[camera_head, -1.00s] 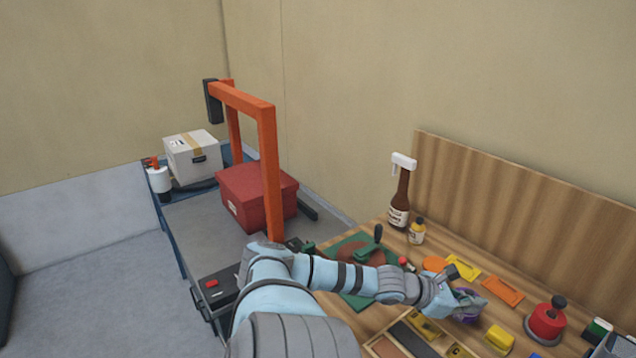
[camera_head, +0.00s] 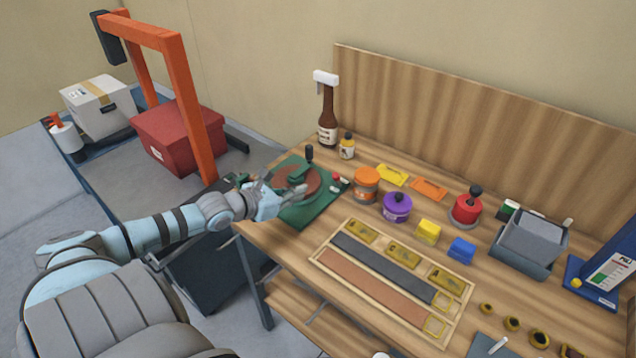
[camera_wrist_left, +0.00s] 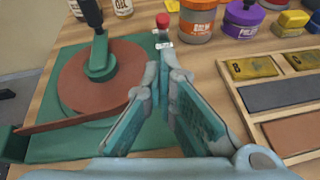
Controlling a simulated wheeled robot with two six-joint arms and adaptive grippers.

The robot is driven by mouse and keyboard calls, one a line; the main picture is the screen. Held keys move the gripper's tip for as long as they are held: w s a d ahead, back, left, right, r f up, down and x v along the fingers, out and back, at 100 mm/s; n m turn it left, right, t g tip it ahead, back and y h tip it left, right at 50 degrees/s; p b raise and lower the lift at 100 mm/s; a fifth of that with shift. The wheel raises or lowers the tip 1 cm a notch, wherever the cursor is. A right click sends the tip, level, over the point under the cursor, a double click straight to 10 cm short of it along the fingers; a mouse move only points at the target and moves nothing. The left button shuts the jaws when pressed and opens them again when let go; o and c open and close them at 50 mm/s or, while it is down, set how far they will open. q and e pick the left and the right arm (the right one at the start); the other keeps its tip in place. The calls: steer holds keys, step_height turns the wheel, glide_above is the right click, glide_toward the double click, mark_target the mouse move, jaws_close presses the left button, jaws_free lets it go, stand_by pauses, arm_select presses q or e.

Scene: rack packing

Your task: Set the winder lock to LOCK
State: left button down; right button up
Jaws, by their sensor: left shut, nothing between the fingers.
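The winder has a green base (camera_head: 312,208) with a brown disc (camera_head: 298,182) and a black upright crank handle (camera_head: 309,153). A small red knob (camera_head: 336,178) with a pale metal piece sits at the base's right end. It also shows in the left wrist view (camera_wrist_left: 163,20), beyond my fingertips; its lock setting cannot be read. My left gripper (camera_head: 296,190) is shut and empty, over the near side of the winder. In the left wrist view its fingertips (camera_wrist_left: 164,66) meet, pointing toward the red knob and apart from it. My right gripper is not in view.
An orange jar (camera_head: 366,184) and purple jar (camera_head: 397,206) stand right of the winder. A wooden tray (camera_head: 322,256) lies in front of them. A brown bottle (camera_head: 328,115) stands behind. A red box (camera_head: 178,130) and orange frame (camera_head: 190,100) are at left.

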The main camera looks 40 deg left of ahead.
mark_target(337, 180)
arm_select(q)
steer(key=shift+w+f+b, duration=0.25)
steer(key=shift+f+b, duration=0.05)
steer(key=shift+b, duration=0.2)
steer(key=b+x, duration=0.4)
steer(key=b, duration=0.1)
steer(key=shift+s+f, duration=0.15)
steer(key=shift+f, duration=0.1)
steer(key=x, duration=0.1)
steer(key=b+x, duration=0.1)
steer(key=x, duration=0.2)
steer(key=shift+w+r, duration=0.2)
steer(key=shift+w, duration=0.1)
steer(key=shift+w+f+b, duration=0.15)
steer(key=shift+w+b, duration=0.2)
steer(key=shift+w, duration=0.15)
steer(key=shift+w+r+p, duration=0.1)
steer(key=shift+r+p, duration=0.25)
steer(key=shift+p, duration=0.2)
steer(key=shift+g, duration=0.3)
